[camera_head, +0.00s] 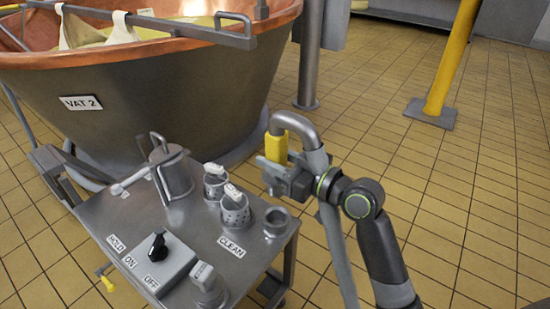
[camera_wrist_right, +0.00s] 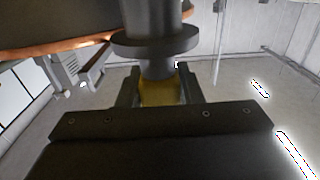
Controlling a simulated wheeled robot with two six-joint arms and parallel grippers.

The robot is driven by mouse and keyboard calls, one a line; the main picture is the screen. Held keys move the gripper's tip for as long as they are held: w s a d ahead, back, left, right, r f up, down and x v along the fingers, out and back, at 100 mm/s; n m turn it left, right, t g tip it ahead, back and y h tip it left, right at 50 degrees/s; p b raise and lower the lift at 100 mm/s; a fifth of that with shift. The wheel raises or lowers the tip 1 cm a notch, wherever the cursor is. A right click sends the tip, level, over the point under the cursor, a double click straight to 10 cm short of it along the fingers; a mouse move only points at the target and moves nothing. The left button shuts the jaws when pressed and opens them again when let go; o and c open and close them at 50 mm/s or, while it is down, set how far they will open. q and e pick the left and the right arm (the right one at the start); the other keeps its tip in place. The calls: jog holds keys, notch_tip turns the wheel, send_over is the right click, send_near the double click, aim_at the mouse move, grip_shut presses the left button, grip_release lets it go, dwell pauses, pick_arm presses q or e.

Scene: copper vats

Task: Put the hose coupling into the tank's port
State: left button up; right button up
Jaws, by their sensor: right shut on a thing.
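The hose coupling (camera_head: 276,147) has a yellow sleeve and a bent grey pipe above it, with a grey hose (camera_head: 338,255) hanging down beside my arm. My right gripper (camera_head: 271,168) is shut on the yellow sleeve and holds it up above the right end of the metal trolley. In the right wrist view the yellow sleeve (camera_wrist_right: 160,92) sits between the fingers, below a grey flange (camera_wrist_right: 155,42). An open round metal socket (camera_head: 277,221) stands upright on the trolley near the CLEAN label, below the coupling and apart from it; I cannot tell whether it is the tank's port. My left gripper is out of view.
The trolley top (camera_head: 190,230) carries a metal jug (camera_head: 175,176), two perforated cups (camera_head: 235,212) with white-topped items, and a switch box (camera_head: 160,262). The copper-rimmed VAT 2 (camera_head: 150,100) stands behind. A yellow post (camera_head: 452,60) stands at right; tiled floor between is clear.

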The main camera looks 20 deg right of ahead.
aim_at(284, 150)
jog(key=shift+r+p, duration=1.3)
jog(key=shift+r, duration=0.4)
